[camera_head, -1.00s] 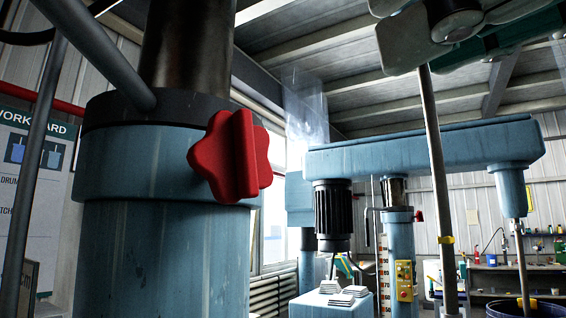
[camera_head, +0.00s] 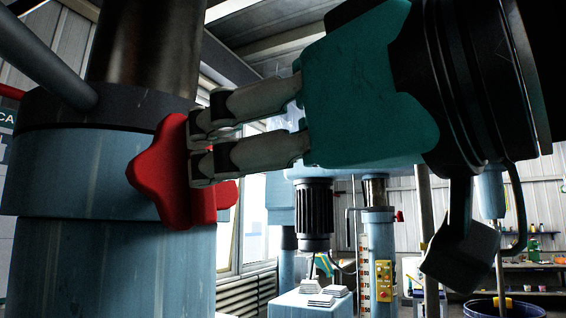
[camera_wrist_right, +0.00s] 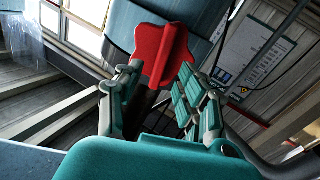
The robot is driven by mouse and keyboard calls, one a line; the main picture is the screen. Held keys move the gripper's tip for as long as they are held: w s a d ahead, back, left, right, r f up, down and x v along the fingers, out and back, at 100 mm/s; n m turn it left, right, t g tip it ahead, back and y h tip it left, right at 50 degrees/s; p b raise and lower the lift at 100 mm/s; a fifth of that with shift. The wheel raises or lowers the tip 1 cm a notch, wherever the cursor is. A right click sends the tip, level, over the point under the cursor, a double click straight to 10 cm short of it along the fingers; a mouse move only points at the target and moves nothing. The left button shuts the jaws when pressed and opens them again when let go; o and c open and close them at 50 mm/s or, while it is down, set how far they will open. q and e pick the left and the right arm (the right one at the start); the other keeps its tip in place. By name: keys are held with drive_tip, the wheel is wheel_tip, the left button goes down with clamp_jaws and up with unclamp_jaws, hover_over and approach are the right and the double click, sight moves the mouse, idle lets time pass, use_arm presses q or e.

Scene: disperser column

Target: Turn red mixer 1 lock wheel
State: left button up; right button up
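The red lock wheel (camera_head: 167,178) is a lobed knob with a raised central grip. It sits on the side of the blue column collar (camera_head: 70,170). My right gripper (camera_head: 200,145) comes in from the right in the head view, its fingertips overlapping the wheel's right part. In the right wrist view the wheel (camera_wrist_right: 163,52) shows just beyond and between the parted fingers of the right gripper (camera_wrist_right: 158,76). The gripper is open; whether a fingertip touches the wheel I cannot tell. My left gripper is not in view.
A dark metal shaft (camera_head: 145,45) rises from the column, and a grey bar (camera_head: 45,60) crosses at upper left. Another blue mixer with a yellow control panel (camera_head: 384,280) stands farther back. A blue drum (camera_head: 505,307) is at lower right.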

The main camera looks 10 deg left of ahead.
drive_tip(key=p+x, duration=0.1)
drive_tip(key=x, duration=0.3)
drive_tip(key=shift+a, duration=0.2)
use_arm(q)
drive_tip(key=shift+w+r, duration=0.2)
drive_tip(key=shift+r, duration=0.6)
use_arm(e)
clamp_jaws()
